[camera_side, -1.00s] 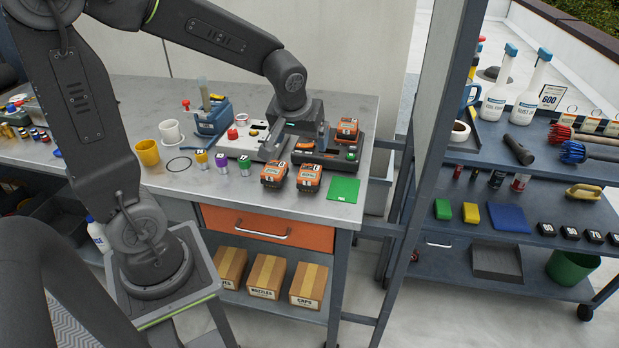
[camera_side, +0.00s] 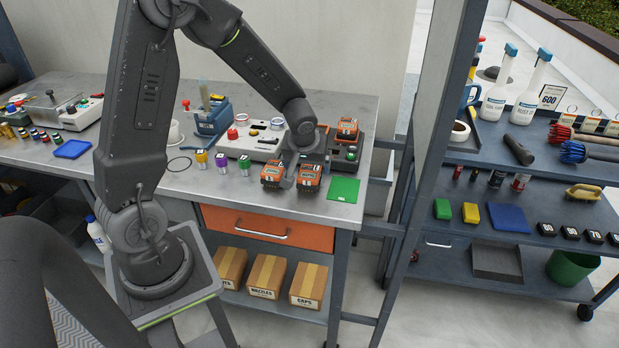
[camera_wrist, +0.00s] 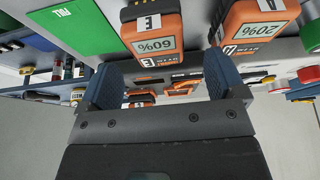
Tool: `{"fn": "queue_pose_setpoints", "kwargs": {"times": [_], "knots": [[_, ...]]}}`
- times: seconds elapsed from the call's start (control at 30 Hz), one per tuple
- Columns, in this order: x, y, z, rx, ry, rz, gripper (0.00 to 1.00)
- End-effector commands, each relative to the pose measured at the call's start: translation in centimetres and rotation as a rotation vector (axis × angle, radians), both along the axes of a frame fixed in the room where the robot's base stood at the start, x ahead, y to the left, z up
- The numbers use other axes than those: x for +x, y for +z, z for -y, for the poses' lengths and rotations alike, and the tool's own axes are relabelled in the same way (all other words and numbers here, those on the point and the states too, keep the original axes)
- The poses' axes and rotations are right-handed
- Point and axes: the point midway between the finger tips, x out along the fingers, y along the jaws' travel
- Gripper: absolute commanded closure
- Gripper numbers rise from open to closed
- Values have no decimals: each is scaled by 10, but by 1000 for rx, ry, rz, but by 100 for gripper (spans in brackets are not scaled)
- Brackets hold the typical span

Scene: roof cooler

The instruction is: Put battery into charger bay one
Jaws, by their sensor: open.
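Two orange-and-black batteries lie near the front of the metal bench in the side view, a left battery (camera_side: 273,174) and a right battery (camera_side: 309,178). The wrist view shows a battery reading 60% and marked E (camera_wrist: 153,40) and another reading 20% and marked A (camera_wrist: 262,22).
A green card (camera_side: 343,189) lies right of the batteries. Purple and green small containers (camera_side: 221,161) stand to the left. A light-grey device with a red knob (camera_side: 240,146) and a blue tool (camera_side: 212,118) are behind. The bench's front edge is close.

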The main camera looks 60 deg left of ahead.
Motion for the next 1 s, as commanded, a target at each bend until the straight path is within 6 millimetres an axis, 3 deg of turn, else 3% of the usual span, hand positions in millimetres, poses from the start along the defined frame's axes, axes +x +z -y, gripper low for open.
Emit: {"fn": "queue_pose_setpoints", "kwargs": {"times": [0.23,0.57,1.0], "knots": [[8,-34,-6,0,-1,-4,11],[10,-40,-8,0,-1,-2,11],[10,-39,-8,-1,-1,-2,52]]}}
